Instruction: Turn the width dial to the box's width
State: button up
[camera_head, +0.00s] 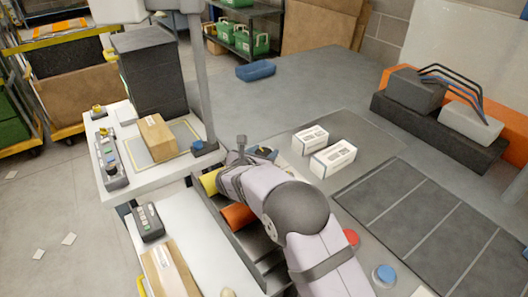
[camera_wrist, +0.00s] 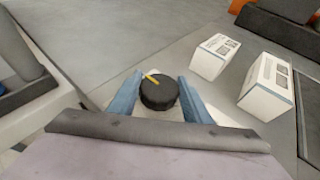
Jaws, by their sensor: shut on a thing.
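The dial (camera_wrist: 160,94) is a round black knob with a yellow pointer mark, in the middle of the wrist view. The mark points up and to the left in that view. My gripper (camera_wrist: 157,98) has its two blue fingers on either side of the knob and is shut on it. No scale or lettering around the dial can be read. A brown cardboard box (camera_head: 157,138) with a white label lies on the white bench, inside a yellow-edged area. In the head view my arm hides most of the dial's surroundings.
Two white labelled cartons (camera_head: 333,159) stand to the right of my gripper. A grey post with a blue foot (camera_head: 204,149) rises to its left. Orange and yellow rollers (camera_head: 238,216) lie beside my arm. A second brown box (camera_head: 168,270) is at the front left.

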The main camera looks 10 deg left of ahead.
jog(key=shift+w+r+m+h+p, duration=0.1)
jog(key=shift+r+m+h+p, duration=0.1)
jog(key=shift+m+h+p, duration=0.55)
jog(key=shift+m+g+h, duration=0.7)
jog(key=shift+m+h, duration=0.35)
jog(key=shift+h, duration=0.2)
jog(key=o, duration=1)
jog(key=shift+f, duration=0.1)
jog(key=shift+b+v, duration=1)
jog(key=shift+v, duration=2.75)
